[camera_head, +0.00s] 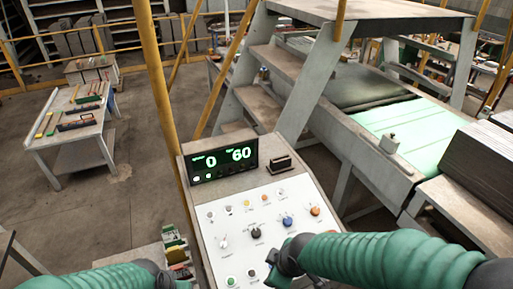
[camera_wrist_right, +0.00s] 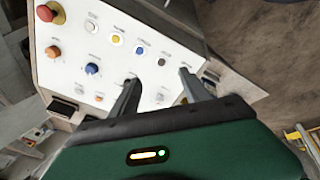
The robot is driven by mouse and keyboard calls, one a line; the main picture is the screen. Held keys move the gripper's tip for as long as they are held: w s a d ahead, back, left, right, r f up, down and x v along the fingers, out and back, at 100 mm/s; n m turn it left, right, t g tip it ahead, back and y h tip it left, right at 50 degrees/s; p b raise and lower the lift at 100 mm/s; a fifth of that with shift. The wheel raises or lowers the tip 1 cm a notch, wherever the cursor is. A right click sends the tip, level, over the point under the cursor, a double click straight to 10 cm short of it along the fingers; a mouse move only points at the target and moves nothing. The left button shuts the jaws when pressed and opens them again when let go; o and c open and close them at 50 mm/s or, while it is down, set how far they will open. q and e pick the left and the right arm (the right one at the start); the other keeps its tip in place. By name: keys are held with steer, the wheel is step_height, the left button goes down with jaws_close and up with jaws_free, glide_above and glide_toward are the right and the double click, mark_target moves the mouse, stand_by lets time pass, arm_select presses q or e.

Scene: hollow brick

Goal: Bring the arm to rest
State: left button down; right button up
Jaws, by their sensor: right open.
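My right arm (camera_head: 385,258) comes in from the lower right of the head view, in a green ribbed sleeve. My right gripper (camera_head: 280,268) is over the lower right part of a white control panel (camera_head: 240,207). In the right wrist view its two dark fingers stand apart with nothing between them, and the gripper (camera_wrist_right: 158,84) is over the panel face (camera_wrist_right: 72,72). Whether a fingertip touches the panel is unclear. My left arm (camera_head: 125,276) shows at the bottom left of the head view. Its dark end (camera_head: 168,281) is cut off by the frame edge, so its jaws are not clear.
The panel carries a display (camera_head: 222,161) reading 0 and 60, a black knob (camera_head: 256,233), a blue knob (camera_head: 287,220) and a red button (camera_wrist_right: 50,12). A yellow post (camera_head: 157,90) rises behind it. A conveyor (camera_head: 390,120) runs at right. Open floor lies left, before a table (camera_head: 75,125).

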steer(key=s+d+f+m+h+b, duration=0.1)
steer(key=s+d+f+m+b, duration=0.2)
steer(key=d+f+m+b, duration=0.3)
steer(key=s+d+f+m+g+h+b, duration=0.1)
steer(key=s+d+f+m+b, duration=0.2)
steer(key=d+f+m+b, duration=0.3)
step_height(320, 180, down, 10)
steer(key=d+b, duration=0.3)
steer(key=b, duration=0.4)
steer(key=shift+s+f+m+b, duration=0.25)
steer(key=shift+m+b, duration=0.15)
steer(key=shift+a, duration=0.1)
steer(key=shift+w, duration=0.1)
